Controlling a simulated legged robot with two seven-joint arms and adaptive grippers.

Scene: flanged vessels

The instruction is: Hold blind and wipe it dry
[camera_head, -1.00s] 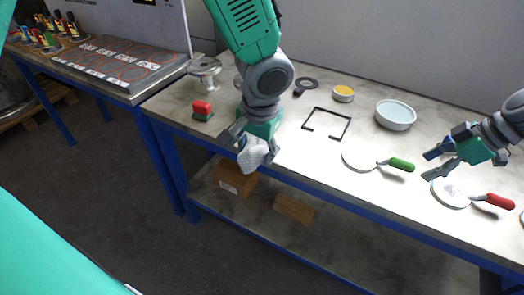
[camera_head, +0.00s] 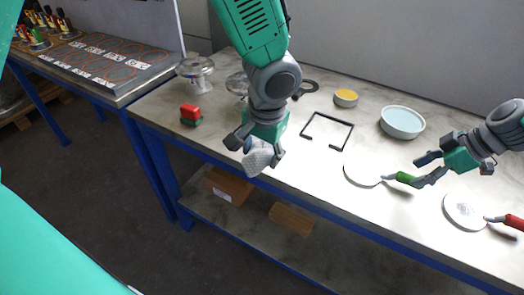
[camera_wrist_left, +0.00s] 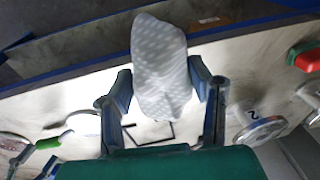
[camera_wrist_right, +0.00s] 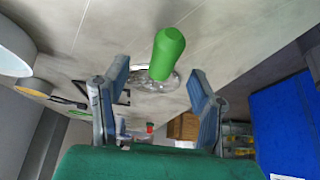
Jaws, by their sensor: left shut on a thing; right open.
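A round blind (camera_head: 360,174) with a green handle (camera_head: 402,177) lies flat near the front edge of the bench. My right gripper (camera_head: 422,171) is open at the handle's end. In the right wrist view the green handle (camera_wrist_right: 167,52) stands between and beyond the open fingers; contact cannot be told. My left gripper (camera_head: 252,146) is shut on a white dotted cloth (camera_head: 258,159) at the bench's front edge. In the left wrist view the bunched cloth (camera_wrist_left: 162,65) sits between the fingers. The underside of the blind is hidden.
A red-handled disc (camera_head: 464,210) lies to the right. Behind are a pale bowl (camera_head: 402,122), a yellow-topped tin (camera_head: 346,98) and a black open frame (camera_head: 328,130). A red-and-green block (camera_head: 191,115) and clear flanged vessel (camera_head: 195,72) stand left. Boxes sit on the lower shelf.

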